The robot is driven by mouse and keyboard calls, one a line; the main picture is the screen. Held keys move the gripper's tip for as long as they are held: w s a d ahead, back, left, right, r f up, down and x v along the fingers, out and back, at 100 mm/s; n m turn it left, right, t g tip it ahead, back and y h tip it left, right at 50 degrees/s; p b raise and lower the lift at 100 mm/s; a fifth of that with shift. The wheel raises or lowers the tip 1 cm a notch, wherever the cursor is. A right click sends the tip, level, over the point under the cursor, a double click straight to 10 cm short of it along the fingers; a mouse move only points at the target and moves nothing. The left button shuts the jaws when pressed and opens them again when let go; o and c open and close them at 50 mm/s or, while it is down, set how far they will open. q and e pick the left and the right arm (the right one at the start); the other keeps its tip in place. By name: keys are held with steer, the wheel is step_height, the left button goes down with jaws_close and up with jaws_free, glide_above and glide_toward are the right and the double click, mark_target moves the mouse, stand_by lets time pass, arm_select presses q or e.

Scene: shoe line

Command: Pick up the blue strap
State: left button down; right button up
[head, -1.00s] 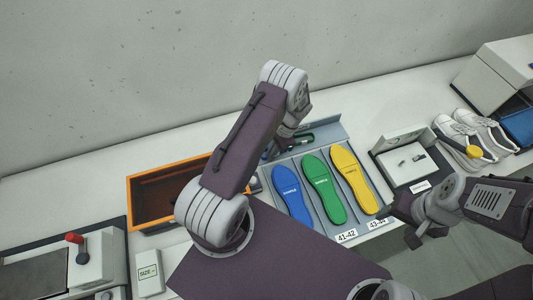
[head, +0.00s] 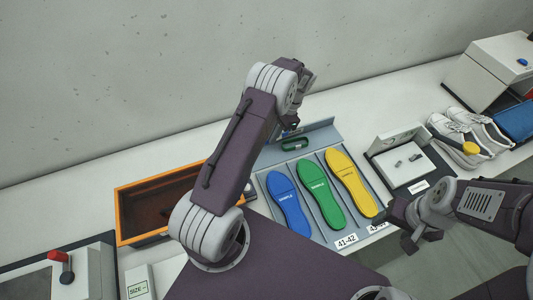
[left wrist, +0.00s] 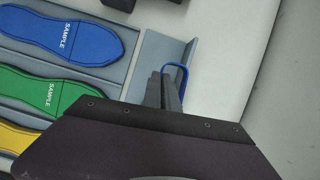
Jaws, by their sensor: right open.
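The blue strap (left wrist: 187,72) shows in the left wrist view as a thin loop by the back wall of the grey insole tray (left wrist: 137,72). My left gripper (left wrist: 164,78) is there, its two fingers close together with the strap between them. Part of the strap is hidden by the fingers. In the head view my left forearm covers most of that gripper, and I cannot make out the strap clearly. My right gripper (head: 404,226) is open and empty in front of the tray's right end.
Blue (head: 289,203), green (head: 320,195) and yellow (head: 351,183) insoles lie in the tray. A green strap (head: 295,144) lies behind them. An orange-rimmed box (head: 122,213) stands left. A box with small parts (head: 408,160) and white shoes (head: 466,136) stand right.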

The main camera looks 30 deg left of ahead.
arm_select(q)
steer(key=w+r, duration=0.3)
steer(key=w, duration=0.2)
steer(key=shift+w+r+b, duration=0.15)
steer(key=shift+w+b, duration=0.2)
steer(key=shift+b, duration=0.05)
steer(key=shift+d, duration=0.15)
